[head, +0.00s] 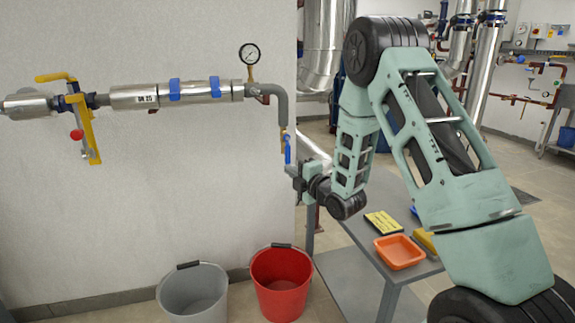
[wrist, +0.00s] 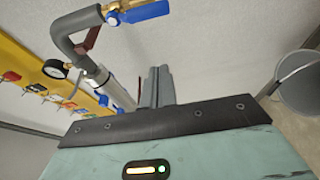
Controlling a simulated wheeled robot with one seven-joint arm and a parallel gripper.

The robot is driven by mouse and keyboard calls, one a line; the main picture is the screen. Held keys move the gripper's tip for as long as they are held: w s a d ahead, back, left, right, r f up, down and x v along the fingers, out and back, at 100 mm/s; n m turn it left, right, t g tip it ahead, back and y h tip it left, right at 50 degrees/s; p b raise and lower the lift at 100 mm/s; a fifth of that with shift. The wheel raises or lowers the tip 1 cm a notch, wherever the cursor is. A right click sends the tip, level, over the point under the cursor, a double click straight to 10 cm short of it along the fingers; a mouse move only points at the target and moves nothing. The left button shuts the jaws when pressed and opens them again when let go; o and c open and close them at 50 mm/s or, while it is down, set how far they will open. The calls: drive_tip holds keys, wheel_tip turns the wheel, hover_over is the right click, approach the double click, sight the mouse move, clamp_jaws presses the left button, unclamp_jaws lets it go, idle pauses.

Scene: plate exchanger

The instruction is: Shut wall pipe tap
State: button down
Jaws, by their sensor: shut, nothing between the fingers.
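The wall pipe runs along the wall and bends down at its right end to a brass tap (head: 284,133) with a blue lever (head: 288,150). The lever hangs downward, roughly in line with the down pipe. In the wrist view the blue lever (wrist: 140,12) and brass body (wrist: 113,16) are at the top, the lever pointing away from the grey pipe. My gripper (head: 295,171) is just below the lever in the head view. Its fingers (wrist: 157,84) are shut and empty, apart from the lever in the wrist view. The exact gap in depth is unclear.
A yellow-handled valve (head: 80,105) sits farther left on the pipe, and a gauge (head: 249,54) stands on top. A grey bucket (head: 193,296) and red bucket (head: 281,284) stand below. A grey table (head: 350,283) holds an orange tray (head: 399,252). A yellow board (wrist: 22,68) shows in the wrist view.

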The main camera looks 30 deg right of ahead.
sight(288, 150)
drive_tip(key=w+d+b, duration=0.1)
drive_tip(key=w+d, duration=0.2)
drive_tip(key=w, duration=0.5)
drive_tip(key=shift+w+b, duration=0.25)
drive_tip(key=shift+b, duration=0.1)
drive_tip(key=shift+d, duration=0.1)
